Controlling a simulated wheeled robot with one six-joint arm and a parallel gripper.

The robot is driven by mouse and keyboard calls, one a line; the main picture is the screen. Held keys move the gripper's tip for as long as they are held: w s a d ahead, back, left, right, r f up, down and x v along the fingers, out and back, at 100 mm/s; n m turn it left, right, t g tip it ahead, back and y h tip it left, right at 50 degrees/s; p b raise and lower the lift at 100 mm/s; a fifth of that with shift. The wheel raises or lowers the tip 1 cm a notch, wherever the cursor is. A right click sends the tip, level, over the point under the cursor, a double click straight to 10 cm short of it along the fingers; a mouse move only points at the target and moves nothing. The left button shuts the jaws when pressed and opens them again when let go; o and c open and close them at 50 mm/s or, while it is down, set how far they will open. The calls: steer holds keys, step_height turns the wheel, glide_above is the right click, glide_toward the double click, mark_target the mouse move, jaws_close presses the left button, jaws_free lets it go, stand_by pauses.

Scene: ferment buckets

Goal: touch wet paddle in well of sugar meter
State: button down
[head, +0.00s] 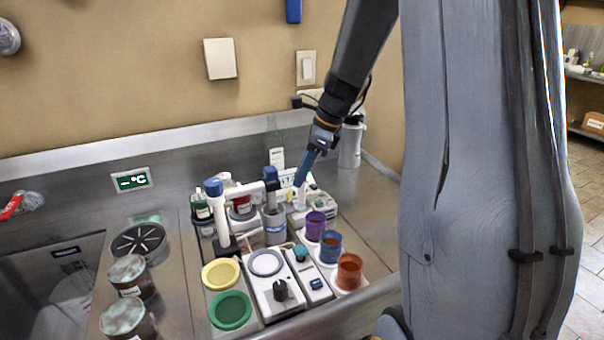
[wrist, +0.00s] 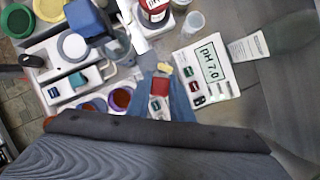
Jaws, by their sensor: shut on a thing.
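My gripper (head: 304,176) points down over the back right of the bench equipment. In the wrist view its blue fingers (wrist: 168,106) are shut around a small red piece (wrist: 161,86) with a yellow end (wrist: 165,68), apparently the paddle; I cannot tell whether it is wet. A narrow white device (head: 309,276) with a teal round part and a blue button stands at the front; it may be the sugar meter, but no label is readable. It also shows in the wrist view (wrist: 75,82). The held piece is apart from this device. Any well is not clear.
A pH 7.0 display (wrist: 212,63) lies beside the gripper. Purple (head: 315,226), blue (head: 330,247) and orange (head: 349,271) cups stand in a row at the right. A white arm-like stand (head: 220,215), a stirrer-like unit (head: 272,292) and a bottle (head: 275,150) crowd the bench.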

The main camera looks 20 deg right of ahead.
steer(key=shift+r+p, duration=2.4)
steer(key=shift+r, duration=0.1)
steer(key=shift+f, duration=0.1)
